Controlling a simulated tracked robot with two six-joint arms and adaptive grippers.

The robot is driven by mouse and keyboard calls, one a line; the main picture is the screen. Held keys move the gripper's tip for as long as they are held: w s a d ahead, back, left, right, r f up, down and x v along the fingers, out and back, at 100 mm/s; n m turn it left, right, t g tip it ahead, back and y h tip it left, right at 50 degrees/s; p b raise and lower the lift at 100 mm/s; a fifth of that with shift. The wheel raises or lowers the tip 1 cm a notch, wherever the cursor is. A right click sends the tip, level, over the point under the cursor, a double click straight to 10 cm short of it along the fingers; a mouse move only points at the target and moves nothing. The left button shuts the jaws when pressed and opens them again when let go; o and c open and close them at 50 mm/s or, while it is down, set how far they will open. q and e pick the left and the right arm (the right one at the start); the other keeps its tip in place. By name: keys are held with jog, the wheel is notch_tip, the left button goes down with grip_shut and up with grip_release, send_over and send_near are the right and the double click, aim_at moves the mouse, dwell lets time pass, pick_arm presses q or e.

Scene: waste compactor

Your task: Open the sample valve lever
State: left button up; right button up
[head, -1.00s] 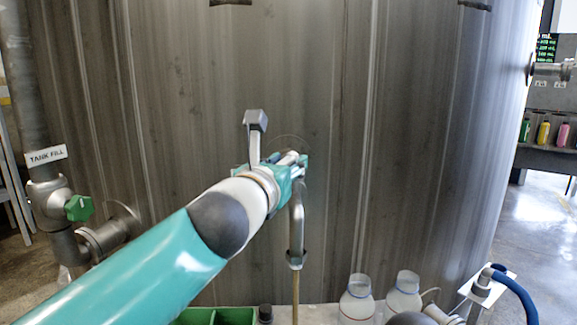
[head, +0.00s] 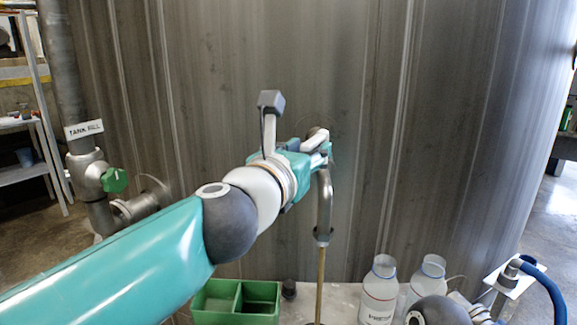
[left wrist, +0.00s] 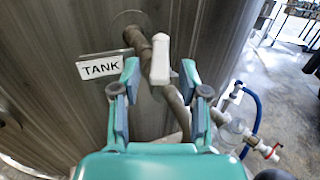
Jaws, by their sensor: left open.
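The sample valve is on a bent metal pipe coming out of the tank wall (head: 240,60). In the left wrist view its pale lever (left wrist: 160,60) stands upright between my open fingers, with a visible gap on each side. In the head view my left gripper (head: 318,147) is at the top of the pipe and hides most of the valve and lever. The spout (head: 324,205) bends downward below the gripper. A thin brown line (head: 320,275), looking like a stream, runs down from the spout's end. My right gripper is not in view.
A TANK sign (left wrist: 101,67) is beside the left finger. A green divided bin (head: 237,300) and two clear bottles (head: 380,290) stand below. A blue hose (head: 545,285) is at the right, and a pipe with a green handle (head: 114,180) at the left.

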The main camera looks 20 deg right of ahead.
pick_arm(q)
jog(key=v, duration=0.7)
